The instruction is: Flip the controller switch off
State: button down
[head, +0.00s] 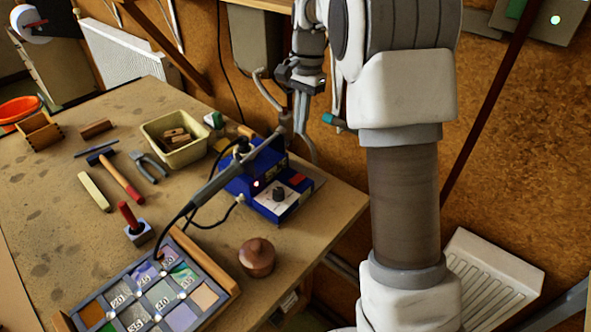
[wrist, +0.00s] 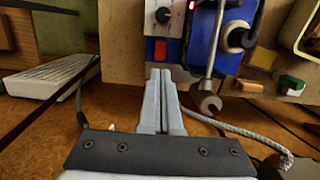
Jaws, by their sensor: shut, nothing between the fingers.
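The blue controller box (head: 268,207) stands near the table's right edge, with a white panel, a dark knob and a red switch (head: 297,178). In the wrist view the red switch (wrist: 160,50) lies just beyond my fingertips, below the knob (wrist: 163,15). My gripper (head: 300,128) points down behind the controller in the head view. It is shut and empty, as the wrist view shows with both fingers together (wrist: 162,73). The fingertips look apart from the switch, but the exact gap is unclear. The switch's tilt is too small to read.
A soldering iron (head: 212,188) and its cord cross over the controller. A yellow bin (head: 178,150), a brown pot (head: 257,257) and the glass panel (head: 150,295) are on the table.

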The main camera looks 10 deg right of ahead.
aim_at(295, 181)
jog(key=shift+f, duration=0.1)
jog(key=f, duration=0.4)
jog(key=a+f, duration=0.1)
jog(key=f, duration=0.4)
jog(key=s+f+b, duration=0.1)
jog(key=f, duration=0.3)
jog(key=shift+a+f, duration=0.2)
jog(key=shift+f, duration=0.15)
jog(key=shift+s+a+f, duration=0.1)
jog(key=shift+s+f, duration=0.1)
jog(key=shift+f, duration=0.1)
jog(key=shift+w, duration=0.1)
jog(key=shift+w+d+r+p, duration=0.1)
jog(key=shift+w+d+p, duration=0.3)
jog(key=shift+d, duration=0.35)
